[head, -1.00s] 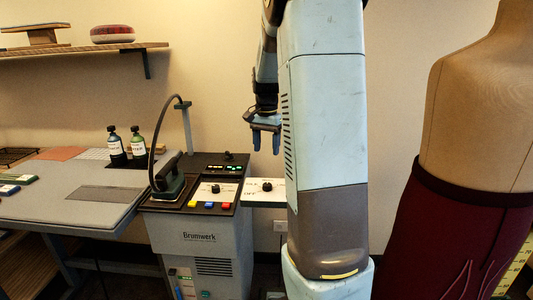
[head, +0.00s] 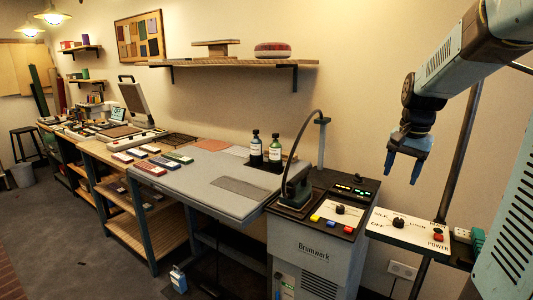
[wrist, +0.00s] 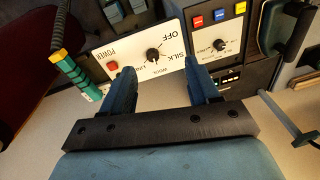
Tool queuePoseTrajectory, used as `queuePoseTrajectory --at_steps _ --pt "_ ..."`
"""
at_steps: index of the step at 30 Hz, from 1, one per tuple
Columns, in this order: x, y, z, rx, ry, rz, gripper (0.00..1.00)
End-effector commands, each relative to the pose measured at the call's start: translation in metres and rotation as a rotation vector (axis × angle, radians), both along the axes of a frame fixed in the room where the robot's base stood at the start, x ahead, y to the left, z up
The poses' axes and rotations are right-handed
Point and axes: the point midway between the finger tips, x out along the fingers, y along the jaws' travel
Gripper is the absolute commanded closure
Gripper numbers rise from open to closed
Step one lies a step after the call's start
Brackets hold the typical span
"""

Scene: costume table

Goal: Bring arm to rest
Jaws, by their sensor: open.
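My gripper (head: 404,165) hangs from my arm at the right of the head view, fingers pointing down, open and empty. It is in the air above a white control panel (head: 411,228) with a black knob and a red button. In the wrist view the two blue fingers (wrist: 157,88) are spread apart, with nothing between them but the view of the panel (wrist: 138,48) beyond. My arm links fill the upper right and right edge of the head view.
A grey Brumwerk station (head: 316,252) with an iron (head: 295,188) on top stands left of the panel. Two bottles (head: 265,150) stand on the grey table (head: 200,180). A wall shelf (head: 232,63) is above. The floor (head: 85,248) at left is open.

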Motion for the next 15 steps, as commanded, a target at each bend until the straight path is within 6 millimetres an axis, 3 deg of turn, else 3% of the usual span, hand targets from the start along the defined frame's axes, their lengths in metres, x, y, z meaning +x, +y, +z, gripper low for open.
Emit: queuePoseTrajectory --at_steps 6,15 --pt "-0.045 0.037 0.022 -0.028 -0.088 0.164 0.40" --pt "-0.109 0.080 0.035 -0.090 -0.198 0.386 0.40"
